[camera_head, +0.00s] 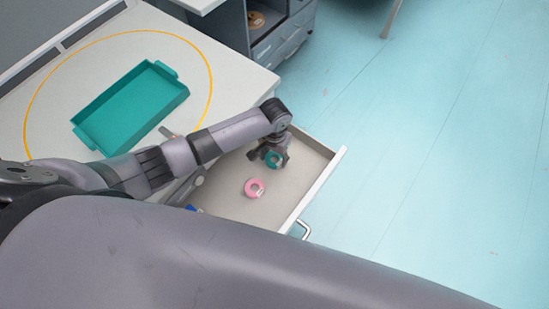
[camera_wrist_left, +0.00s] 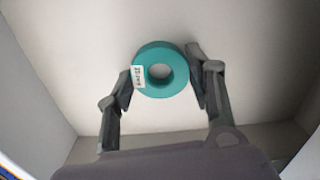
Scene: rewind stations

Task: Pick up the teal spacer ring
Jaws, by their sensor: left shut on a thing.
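The teal spacer ring (camera_wrist_left: 163,89) has a white label on its left side and sits between the two fingers of my left gripper (camera_wrist_left: 165,80) in the left wrist view. The fingers touch its left and right sides, so the gripper is shut on it. In the head view the ring (camera_head: 273,159) shows at the tips of my left gripper (camera_head: 271,155), inside the open drawer (camera_head: 230,204). I cannot tell whether the ring is clear of the drawer floor. My right gripper is not in view.
A pink ring (camera_head: 254,188) lies on the drawer floor. Something blue (camera_head: 192,208) shows partly at the drawer's near side. A teal tray (camera_head: 130,107) stands inside a yellow circle on the table (camera_head: 217,66). A grey cabinet (camera_head: 285,40) stands beyond, with open floor to the right.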

